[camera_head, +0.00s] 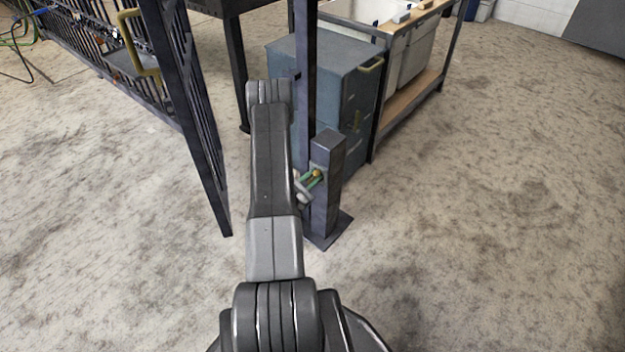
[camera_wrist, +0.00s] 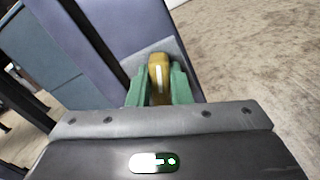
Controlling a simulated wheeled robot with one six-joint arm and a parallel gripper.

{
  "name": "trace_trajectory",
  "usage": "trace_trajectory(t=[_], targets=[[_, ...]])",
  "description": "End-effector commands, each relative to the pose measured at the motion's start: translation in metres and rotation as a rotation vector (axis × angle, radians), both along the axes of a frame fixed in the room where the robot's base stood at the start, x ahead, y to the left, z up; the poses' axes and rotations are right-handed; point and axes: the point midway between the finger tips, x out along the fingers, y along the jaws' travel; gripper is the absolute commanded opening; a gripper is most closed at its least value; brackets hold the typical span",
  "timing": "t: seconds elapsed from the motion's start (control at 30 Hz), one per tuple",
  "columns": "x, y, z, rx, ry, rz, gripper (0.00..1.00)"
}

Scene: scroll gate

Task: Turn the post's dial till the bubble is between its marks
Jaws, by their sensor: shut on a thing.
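The post (camera_head: 328,199) is a short dark metal column on a flat base plate, right of my arm in the head view. Its dial (camera_head: 317,174) is a small brass-coloured knob on the side facing me. In the wrist view the dial (camera_wrist: 158,74) sits between the green fingers of my gripper (camera_wrist: 160,88), which is shut on it. In the head view my gripper (camera_head: 310,181) shows only partly beside my arm. I cannot make out the bubble or its marks in either view.
A barred gate (camera_head: 190,105) with a yellow handle (camera_head: 140,45) stands to the left. A blue-grey cabinet (camera_head: 335,70) stands behind the post, with a workbench (camera_head: 405,75) at its right. The concrete floor at the right is clear.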

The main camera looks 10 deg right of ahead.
Motion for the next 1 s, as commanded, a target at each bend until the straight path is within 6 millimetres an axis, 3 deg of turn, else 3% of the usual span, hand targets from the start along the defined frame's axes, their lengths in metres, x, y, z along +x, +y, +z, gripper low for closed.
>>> trace_trajectory(t=[0.3,0.67,0.7,0.8,1.0], targets=[[0.0025,0.0022,0.0002,-0.137,0.175,0.000,0.00],[0.0027,0.0023,0.0005,-0.148,0.191,0.000,0.00],[0.0027,0.0023,0.0005,-0.148,0.191,0.000,0.24],[0.0027,0.0023,0.0005,-0.147,0.190,0.000,0.40],[0.0028,0.0023,0.0007,-0.147,0.188,0.000,0.40]])
